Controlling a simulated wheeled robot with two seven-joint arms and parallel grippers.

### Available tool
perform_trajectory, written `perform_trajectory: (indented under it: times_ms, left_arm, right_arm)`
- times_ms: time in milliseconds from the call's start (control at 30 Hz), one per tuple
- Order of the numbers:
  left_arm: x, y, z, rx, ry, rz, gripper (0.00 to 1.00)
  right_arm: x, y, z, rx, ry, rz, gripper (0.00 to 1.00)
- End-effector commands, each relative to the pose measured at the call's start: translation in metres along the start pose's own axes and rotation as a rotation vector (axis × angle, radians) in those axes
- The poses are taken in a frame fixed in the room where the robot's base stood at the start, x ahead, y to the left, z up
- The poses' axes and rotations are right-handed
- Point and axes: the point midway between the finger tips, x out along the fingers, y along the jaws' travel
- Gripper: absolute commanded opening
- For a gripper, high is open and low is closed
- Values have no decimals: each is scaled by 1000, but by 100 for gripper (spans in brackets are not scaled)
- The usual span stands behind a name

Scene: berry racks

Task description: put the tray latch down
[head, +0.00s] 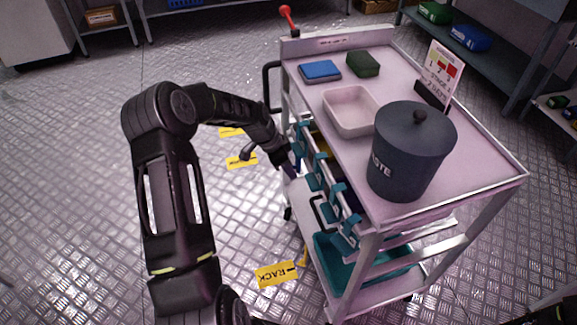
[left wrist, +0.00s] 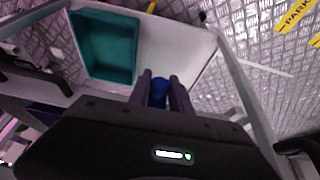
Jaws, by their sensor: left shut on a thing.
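My left gripper (head: 291,172) is at the left side of the pink-white cart (head: 490,165), near a row of teal clips along its edge. In the left wrist view its two fingers (left wrist: 162,84) are shut on a small blue piece (left wrist: 159,93). Whether this blue piece is the tray latch, and whether it is attached to the cart, I cannot tell. In the head view the fingertips are small and partly hidden by the clips (head: 313,182). My right gripper is not in view.
On the cart top stand a dark lidded bin (head: 408,160), a pale open tray (head: 352,112), a blue box (head: 320,71), a green box (head: 363,63) and a sign (head: 440,72). A teal bin (head: 330,262) sits on the lower shelf.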

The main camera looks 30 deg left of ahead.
Motion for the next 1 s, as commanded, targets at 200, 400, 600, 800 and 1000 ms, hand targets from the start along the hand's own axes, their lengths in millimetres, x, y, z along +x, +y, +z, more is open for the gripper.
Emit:
perform_trajectory:
  times_ms: [200,400,600,800,1000]
  left_arm:
    - [2,3,0,-1,-1,8,0]
    - [2,2,0,0,-1,6,41]
    - [1,2,0,0,-1,4,46]
    - [-3,1,0,0,0,2,46]
    - [-27,1,0,-1,0,1,46]
  right_arm:
    - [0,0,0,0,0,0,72]
    - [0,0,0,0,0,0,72]
    - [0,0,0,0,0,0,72]
    - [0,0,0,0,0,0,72]
    - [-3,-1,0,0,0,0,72]
